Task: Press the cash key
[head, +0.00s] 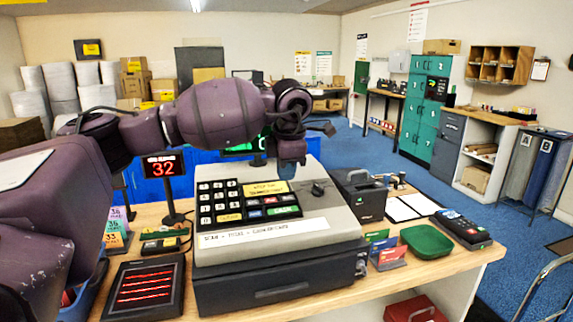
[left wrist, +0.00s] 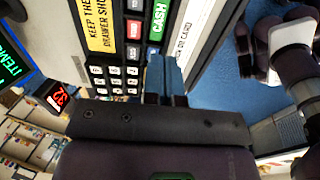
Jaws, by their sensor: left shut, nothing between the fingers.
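The cash key is a green key on the register's sloped key panel, near the panel's lower right in the head view (head: 284,210). It reads CASH in the left wrist view (left wrist: 158,22). My left gripper (head: 287,171) is above and behind the key panel in the head view, apart from the cash key. In the left wrist view its blue fingers (left wrist: 164,72) are shut together with nothing between them, and the cash key lies just beyond their tips.
The cash register (head: 278,290) stands on a wooden counter (head: 455,256). A red number display (head: 163,167) is to its left. A black box (head: 362,195), a green tray (head: 426,241) and a card terminal (head: 461,229) are to its right. A yellow label (head: 265,188) sits above the keys.

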